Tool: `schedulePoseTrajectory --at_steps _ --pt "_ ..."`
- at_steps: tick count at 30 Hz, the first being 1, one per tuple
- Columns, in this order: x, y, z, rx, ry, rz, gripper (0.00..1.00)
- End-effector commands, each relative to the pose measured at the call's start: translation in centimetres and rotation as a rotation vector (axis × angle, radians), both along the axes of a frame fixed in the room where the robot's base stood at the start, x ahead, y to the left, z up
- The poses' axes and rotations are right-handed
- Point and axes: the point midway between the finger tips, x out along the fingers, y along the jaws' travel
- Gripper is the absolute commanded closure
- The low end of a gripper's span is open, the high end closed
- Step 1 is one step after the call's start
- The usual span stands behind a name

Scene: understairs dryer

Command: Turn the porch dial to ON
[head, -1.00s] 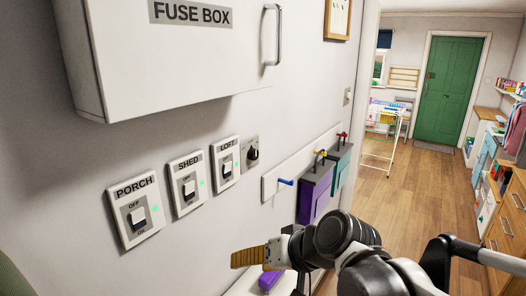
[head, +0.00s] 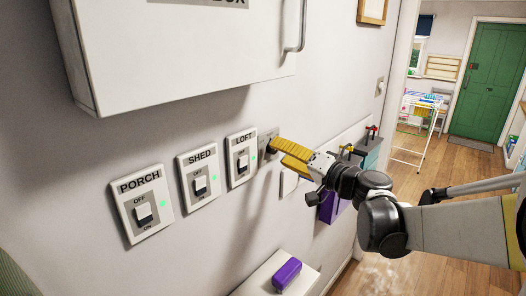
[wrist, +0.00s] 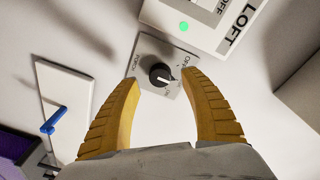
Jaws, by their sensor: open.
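The dial (wrist: 160,75) is a small black knob on a grey square plate, right of the LOFT switch. Its white pointer mark points right in the wrist view, toward small lettering. In the head view the dial plate (head: 266,136) is partly hidden by my fingers. My gripper (head: 279,152) has yellow ribbed fingers, open and empty. In the wrist view its fingertips (wrist: 161,80) lie on either side of the knob, apart from it; contact does not show.
PORCH (head: 144,206), SHED (head: 199,178) and LOFT (head: 242,160) rocker switches with green lights are left of the dial. The fuse box (head: 180,50) juts out above. A purple object (head: 286,274) lies on a white ledge below. A blue-lever switch (wrist: 50,120) is beside the dial.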

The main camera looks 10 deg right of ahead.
Motion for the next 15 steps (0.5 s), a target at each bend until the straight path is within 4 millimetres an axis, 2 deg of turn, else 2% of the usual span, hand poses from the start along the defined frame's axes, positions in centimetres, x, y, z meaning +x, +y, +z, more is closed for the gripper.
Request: schedulePoseTrajectory --at_steps 6,15 --pt "2.0 1.2 0.0 0.0 0.0 0.0 0.47" --pt "2.2 1.3 0.0 0.0 0.001 -0.001 0.47"
